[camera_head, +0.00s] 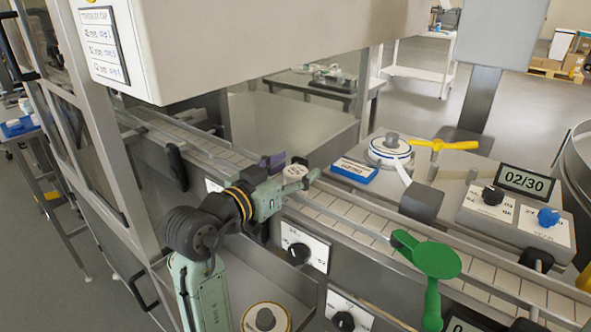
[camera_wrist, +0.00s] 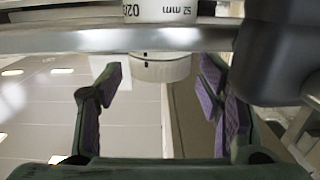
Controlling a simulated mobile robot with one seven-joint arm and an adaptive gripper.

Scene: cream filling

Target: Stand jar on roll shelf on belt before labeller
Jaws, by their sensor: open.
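A white jar (camera_head: 297,172) stands at the belt (camera_head: 345,213) beside my gripper's fingers in the head view. In the wrist view the jar (camera_wrist: 160,12) shows printed "52 mm" text and a pale end band, with a metal rail crossing in front of it. My gripper (camera_head: 286,172) is open. In the wrist view its two purple-padded fingers (camera_wrist: 160,82) are spread to either side of the jar's pale end. I cannot tell whether they touch it. A round roll (camera_head: 265,318) with a dark hub lies at the bottom of the head view, partly cut off.
A label reel (camera_head: 391,148) and a yellow lever (camera_head: 443,144) sit behind the belt. A green paddle (camera_head: 427,257) stands over the belt to the right. Guard rails line the belt. A large white cover (camera_head: 250,40) hangs above its left part. A display (camera_head: 526,183) reads 02/30.

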